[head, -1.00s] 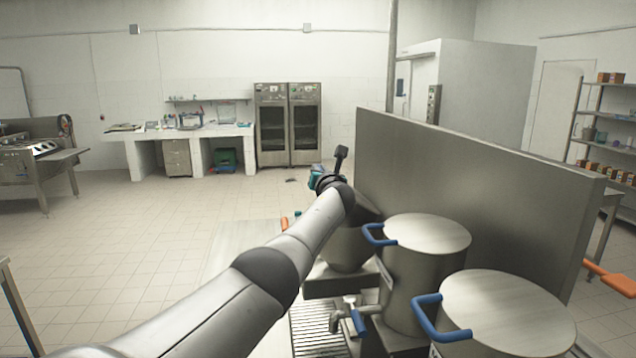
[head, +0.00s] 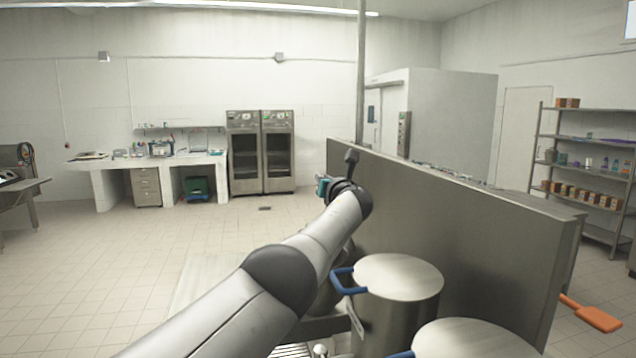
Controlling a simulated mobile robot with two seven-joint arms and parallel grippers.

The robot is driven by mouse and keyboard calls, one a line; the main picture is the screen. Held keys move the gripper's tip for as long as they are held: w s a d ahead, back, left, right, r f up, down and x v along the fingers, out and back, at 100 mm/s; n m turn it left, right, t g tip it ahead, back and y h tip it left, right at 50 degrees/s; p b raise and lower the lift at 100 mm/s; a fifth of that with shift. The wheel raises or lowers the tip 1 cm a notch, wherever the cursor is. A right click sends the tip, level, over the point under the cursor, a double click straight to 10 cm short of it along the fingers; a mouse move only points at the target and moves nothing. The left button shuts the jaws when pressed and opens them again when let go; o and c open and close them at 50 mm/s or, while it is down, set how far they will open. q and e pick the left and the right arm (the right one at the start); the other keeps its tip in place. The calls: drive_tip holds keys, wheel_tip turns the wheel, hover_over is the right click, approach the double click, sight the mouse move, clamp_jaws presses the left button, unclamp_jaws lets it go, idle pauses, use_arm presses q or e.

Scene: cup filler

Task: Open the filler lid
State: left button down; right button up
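My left arm reaches in from the bottom left. Its gripper end (head: 345,180) is in front of the grey divider, beyond and above the nearer pots; its dark fingers are too small and edge-on to tell open or shut. A steel pot (head: 402,315) has a flat steel lid (head: 398,272) with a blue handle (head: 343,281) at its left, and the lid looks shut. A second steel lid (head: 470,338) is nearer and cut by the bottom edge. Another steel vessel (head: 328,297) is mostly hidden behind my arm. My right gripper is not in view.
A tall grey divider (head: 470,240) stands close behind the pots. An orange paddle (head: 598,318) sticks out at the right. Shelves (head: 585,165) stand far right. A counter (head: 150,165) and two steel cabinets (head: 261,155) are at the back. The floor at left is clear.

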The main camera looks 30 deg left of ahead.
use_arm(q)
drive_tip(key=shift+w+d+f, duration=0.15)
drive_tip(key=shift+d, duration=0.05)
idle(0.4)
drive_tip(key=c, duration=0.9)
unclamp_jaws()
drive_tip(key=shift+d, duration=0.2)
drive_tip(key=shift+d+p, duration=0.3)
drive_tip(key=b+v, duration=0.1)
drive_tip(key=v, duration=1.3)
drive_tip(key=shift+s, duration=0.4)
